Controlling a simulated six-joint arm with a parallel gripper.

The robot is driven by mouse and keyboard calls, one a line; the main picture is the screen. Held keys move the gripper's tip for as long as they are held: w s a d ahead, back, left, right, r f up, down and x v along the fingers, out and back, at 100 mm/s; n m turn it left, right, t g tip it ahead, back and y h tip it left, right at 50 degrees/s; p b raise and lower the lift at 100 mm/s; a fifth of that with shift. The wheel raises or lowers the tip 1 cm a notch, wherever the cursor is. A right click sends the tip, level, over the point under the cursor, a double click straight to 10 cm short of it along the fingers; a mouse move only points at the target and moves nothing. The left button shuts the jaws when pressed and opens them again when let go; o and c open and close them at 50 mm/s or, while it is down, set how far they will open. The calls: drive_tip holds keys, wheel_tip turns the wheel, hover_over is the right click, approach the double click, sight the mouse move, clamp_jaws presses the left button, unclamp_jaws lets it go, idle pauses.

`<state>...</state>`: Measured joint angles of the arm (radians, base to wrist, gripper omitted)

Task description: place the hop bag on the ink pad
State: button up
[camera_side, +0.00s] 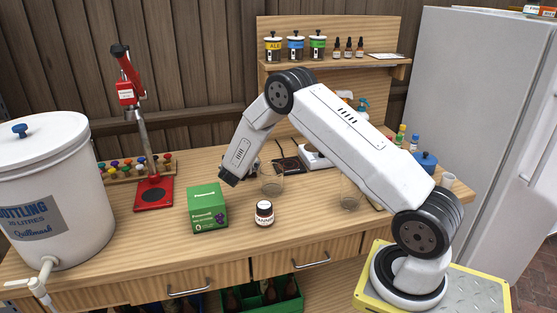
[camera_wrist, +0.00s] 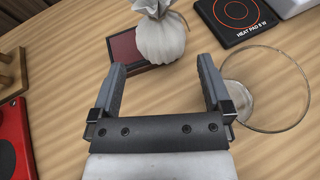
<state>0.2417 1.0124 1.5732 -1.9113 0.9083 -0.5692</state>
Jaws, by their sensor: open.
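The hop bag (camera_wrist: 161,40) is a pale cloth sack with a tied neck, at the top of the wrist view. The ink pad (camera_wrist: 124,46) is a dark red rectangle in a dark frame, just left of the bag. The bag covers the pad's right part; I cannot tell whether it rests on the pad or stands in front of it. My gripper (camera_wrist: 161,66) is open and empty, its fingers pointing toward the bag, one to each side below it. In the side view my gripper (camera_side: 230,178) hangs low over the bench and hides most of that spot.
A clear glass (camera_wrist: 268,90) stands close right of my gripper, with a heat pad (camera_wrist: 240,18) behind it. The red capper (camera_side: 154,193), green box (camera_side: 207,210) and brown jar (camera_side: 264,212) stand nearby. Another glass (camera_side: 350,192) is farther right. The bench front is mostly clear.

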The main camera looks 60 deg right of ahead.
drive_tip(key=shift+v, duration=2.05)
drive_tip(key=s+a+m+g+y, duration=0.1)
drive_tip(key=s+a+m, duration=0.2)
drive_tip(key=s, duration=0.1)
drive_tip(key=s+a+r+m+g+y, duration=0.1)
drive_tip(key=s+a+m+y, duration=0.1)
drive_tip(key=s+a+m, duration=0.1)
drive_tip(key=s+a+r+m+g+y, duration=0.1)
drive_tip(key=s+a+m+g+y, duration=0.1)
drive_tip(key=s+a+m, duration=0.1)
drive_tip(key=shift+s+a+r+m, duration=0.1)
drive_tip(key=shift+s+m, duration=0.15)
drive_tip(key=shift+s, duration=0.35)
drive_tip(key=shift+s+a+r+m, duration=0.1)
drive_tip(key=shift+s+m, duration=0.15)
drive_tip(key=shift+s, duration=0.3)
drive_tip(key=s+a+r+m+t+y, duration=0.1)
drive_tip(key=s+a+r+m+y, duration=0.2)
drive_tip(key=s+a+m+y, duration=0.4)
drive_tip(key=shift+s+a+r+m, duration=0.2)
drive_tip(key=shift+s+a+m, duration=2.45)
drive_tip(key=shift+a, duration=0.8)
